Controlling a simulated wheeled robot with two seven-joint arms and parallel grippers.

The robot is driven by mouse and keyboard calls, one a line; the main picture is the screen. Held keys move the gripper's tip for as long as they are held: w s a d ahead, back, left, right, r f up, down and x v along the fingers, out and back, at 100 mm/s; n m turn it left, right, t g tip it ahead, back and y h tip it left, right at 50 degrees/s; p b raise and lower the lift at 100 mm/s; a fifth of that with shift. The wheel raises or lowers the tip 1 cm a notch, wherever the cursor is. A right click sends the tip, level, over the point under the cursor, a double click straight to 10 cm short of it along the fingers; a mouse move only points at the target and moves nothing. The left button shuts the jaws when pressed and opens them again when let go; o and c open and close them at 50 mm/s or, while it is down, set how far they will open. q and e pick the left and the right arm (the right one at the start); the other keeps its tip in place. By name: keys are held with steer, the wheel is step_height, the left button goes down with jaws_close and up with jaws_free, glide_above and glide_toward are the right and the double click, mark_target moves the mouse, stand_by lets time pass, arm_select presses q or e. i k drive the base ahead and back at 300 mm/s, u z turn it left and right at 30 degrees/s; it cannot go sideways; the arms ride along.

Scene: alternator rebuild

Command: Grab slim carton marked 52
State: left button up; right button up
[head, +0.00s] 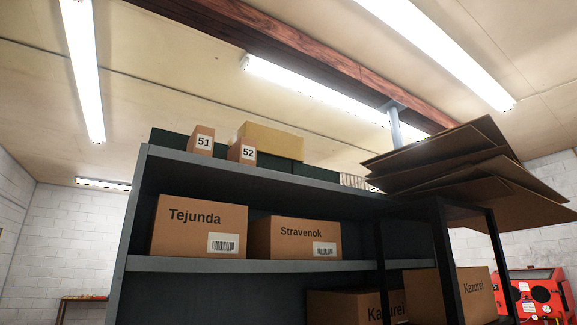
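The slim carton marked 52 (242,153) stands upright on the top of a dark shelf unit (270,178), near its front edge. It is small and brown, with a white label bearing the number. A similar slim carton marked 51 (201,140) stands just to its left, with a gap between them. Neither of my grippers shows in the head view.
A yellowish box (268,138) stands behind carton 52. Larger cartons, Tejunda (199,227) and Stravenok (295,238), sit on the shelf below. Flattened cardboard sheets (470,160) jut out at the right. Kazurei cartons (425,295) sit lower down.

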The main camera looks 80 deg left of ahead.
mark_target(244, 150)
steer(key=u, duration=0.4)
steer(key=i, duration=1.35)
steer(key=u, duration=1.8)
steer(key=i, duration=0.85)
steer(key=u, duration=0.8)
